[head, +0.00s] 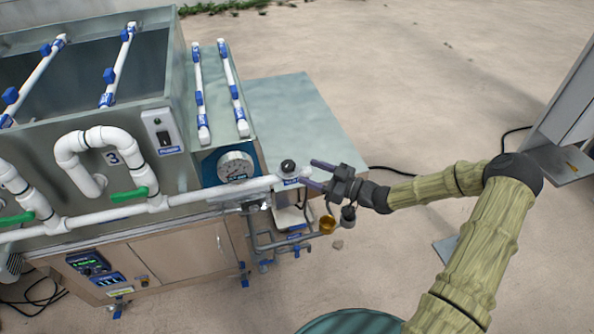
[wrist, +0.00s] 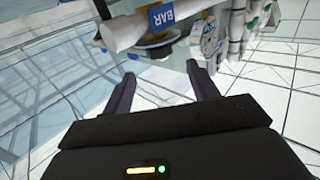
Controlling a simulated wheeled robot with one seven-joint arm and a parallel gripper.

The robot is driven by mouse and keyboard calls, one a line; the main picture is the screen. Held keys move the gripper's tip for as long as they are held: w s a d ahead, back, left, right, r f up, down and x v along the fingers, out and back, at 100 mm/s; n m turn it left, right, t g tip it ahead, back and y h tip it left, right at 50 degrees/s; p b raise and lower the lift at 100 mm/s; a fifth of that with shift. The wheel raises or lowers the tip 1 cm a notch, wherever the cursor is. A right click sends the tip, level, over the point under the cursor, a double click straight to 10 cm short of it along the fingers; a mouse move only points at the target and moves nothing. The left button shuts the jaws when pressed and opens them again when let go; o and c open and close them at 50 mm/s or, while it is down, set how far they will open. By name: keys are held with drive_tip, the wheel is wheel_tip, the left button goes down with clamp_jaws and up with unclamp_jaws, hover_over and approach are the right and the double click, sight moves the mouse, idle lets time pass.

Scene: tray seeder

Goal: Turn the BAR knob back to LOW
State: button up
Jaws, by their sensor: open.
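The BAR knob (head: 288,166) is a small black knob at the right end of the white pipe on the machine. Its blue label (head: 290,182) sits just below it in the head view. In the wrist view the label reads BAR (wrist: 167,16), and the dark knob (wrist: 155,50) shows under the pipe, partly hidden. My gripper (head: 308,172) is open, with its fingers pointing at the knob from the right. In the wrist view the gripper (wrist: 161,72) has nothing between its fingers; the knob appears just beyond the tips. The knob's pointer and any LOW mark are too small to read.
A round white gauge (head: 236,167) stands left of the knob. White pipes with green valve handles (head: 128,194) run along the machine front. A brass cup (head: 327,224) and thin grey piping lie below my gripper. The floor to the right is mostly clear.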

drive_tip(key=b+v, duration=0.1)
drive_tip(key=v, duration=0.6)
drive_tip(key=shift+s+d, duration=0.15)
drive_tip(key=shift+d, duration=0.05)
drive_tip(key=s+d+r+m+g+h, duration=0.1)
drive_tip(key=s+r+m+g+h, duration=0.2)
drive_tip(key=s+m+h, duration=0.3)
drive_tip(key=s+d+r+m+g+h, duration=0.1)
drive_tip(key=s+r+m+g+h, duration=0.1)
drive_tip(key=s+m+h, duration=0.4)
drive_tip(key=s+r+h, duration=0.1)
drive_tip(key=s+h, duration=0.2)
drive_tip(key=s, duration=0.4)
drive_tip(key=shift+s+d+r+g+h, duration=0.3)
drive_tip(key=shift+d+r+g+h, duration=0.1)
